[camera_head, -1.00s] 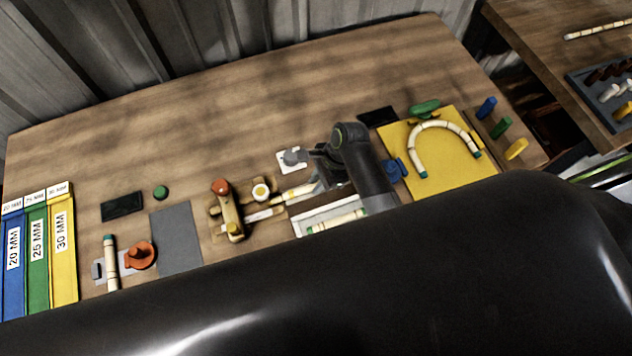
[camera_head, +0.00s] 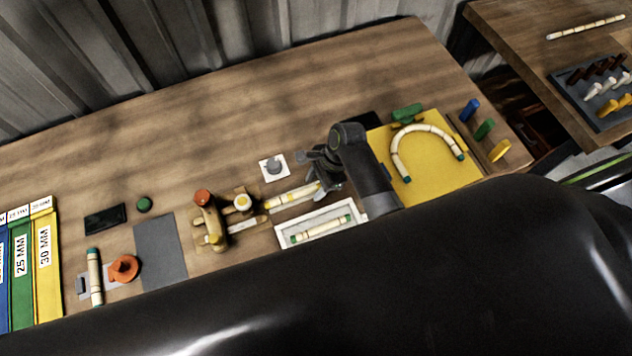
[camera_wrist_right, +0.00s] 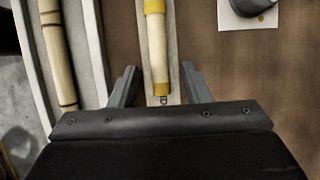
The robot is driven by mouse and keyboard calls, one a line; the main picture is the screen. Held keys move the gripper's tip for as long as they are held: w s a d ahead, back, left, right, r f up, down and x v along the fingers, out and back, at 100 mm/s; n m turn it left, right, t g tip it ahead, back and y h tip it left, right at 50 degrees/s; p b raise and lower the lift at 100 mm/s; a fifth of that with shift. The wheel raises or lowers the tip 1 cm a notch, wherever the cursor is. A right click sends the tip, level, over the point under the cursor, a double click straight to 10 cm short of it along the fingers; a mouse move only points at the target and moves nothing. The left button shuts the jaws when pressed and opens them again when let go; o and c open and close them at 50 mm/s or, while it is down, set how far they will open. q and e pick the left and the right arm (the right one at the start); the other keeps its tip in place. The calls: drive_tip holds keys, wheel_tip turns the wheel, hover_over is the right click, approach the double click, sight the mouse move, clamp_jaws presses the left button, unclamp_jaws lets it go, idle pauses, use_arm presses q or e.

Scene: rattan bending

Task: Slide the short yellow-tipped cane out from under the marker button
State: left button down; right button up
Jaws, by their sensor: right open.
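The short yellow-tipped cane (camera_wrist_right: 157,48) lies on a pale strip in the right wrist view, with yellow bands at both ends. In the head view the cane (camera_head: 291,197) lies left of my right gripper. My right gripper (camera_wrist_right: 160,82) is open, one finger on each side of the cane's near end, with gaps on both sides. It also shows in the head view (camera_head: 320,180), partly hidden by its wrist. A grey button (camera_head: 273,167) sits on a white card apart from the cane. I cannot tell whether this is the marker button. My left gripper is not in view.
A white tray (camera_head: 283,240) with a green-tipped cane stands close to the short cane. A wooden fixture with a red knob (camera_head: 203,197) is to the left. A yellow board (camera_head: 432,180) with a bent cane is to the right. The back of the table is clear.

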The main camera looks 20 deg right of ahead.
drive_tip(key=shift+d+r, duration=0.25)
drive_tip(key=shift+r, duration=0.3)
drive_tip(key=v, duration=1.6)
drive_tip(key=shift+d, duration=0.15)
